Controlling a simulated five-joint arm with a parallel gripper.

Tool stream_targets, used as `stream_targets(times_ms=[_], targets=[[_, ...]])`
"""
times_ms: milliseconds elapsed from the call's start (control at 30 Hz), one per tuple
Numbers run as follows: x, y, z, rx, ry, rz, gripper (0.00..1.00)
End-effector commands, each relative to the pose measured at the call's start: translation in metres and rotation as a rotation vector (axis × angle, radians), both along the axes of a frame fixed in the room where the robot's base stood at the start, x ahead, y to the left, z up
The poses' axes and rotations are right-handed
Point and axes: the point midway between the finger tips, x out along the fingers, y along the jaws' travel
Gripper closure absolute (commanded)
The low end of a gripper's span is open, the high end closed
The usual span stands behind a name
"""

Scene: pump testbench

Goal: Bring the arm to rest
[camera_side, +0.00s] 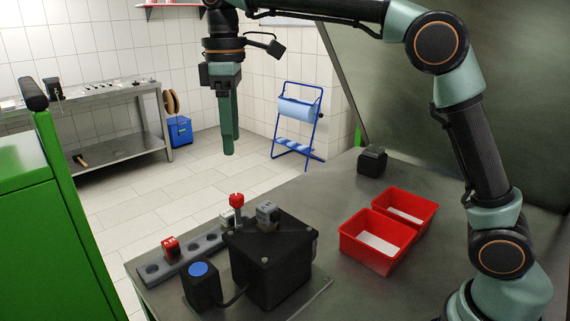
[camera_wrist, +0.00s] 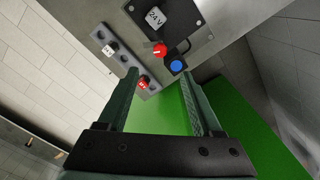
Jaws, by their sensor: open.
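My gripper (camera_side: 229,150) points straight down and hangs in the air above the bench, well clear of everything on it. In the wrist view its two fingers (camera_wrist: 165,88) stand wide apart with nothing between them. In the side view the fingers overlap, so the gap is hidden. My arm reaches over from the right side of the bench.
Below are a black box (camera_side: 268,262) with a grey block (camera_side: 267,213), a red knob (camera_side: 237,201), a blue button (camera_side: 198,270) and a grey rack (camera_side: 185,258) holding a red block (camera_side: 171,246). Red bins (camera_side: 373,243) and a small black block (camera_side: 372,161) stand right.

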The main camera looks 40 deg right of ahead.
Motion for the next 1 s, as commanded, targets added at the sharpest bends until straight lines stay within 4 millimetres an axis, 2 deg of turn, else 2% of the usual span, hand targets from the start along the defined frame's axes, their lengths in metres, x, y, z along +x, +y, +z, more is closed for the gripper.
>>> stream_targets(times_ms=[333,467,767,1000], targets=[[-0.001,-0.001,0.001,0.001,-0.002,-0.004,0.33],[-0.007,-0.01,0.005,0.008,-0.029,-0.045,0.33],[-0.052,-0.058,0.005,0.058,-0.176,-0.294,0.33],[-0.099,-0.091,-0.019,0.11,-0.3,-0.505,0.33]])
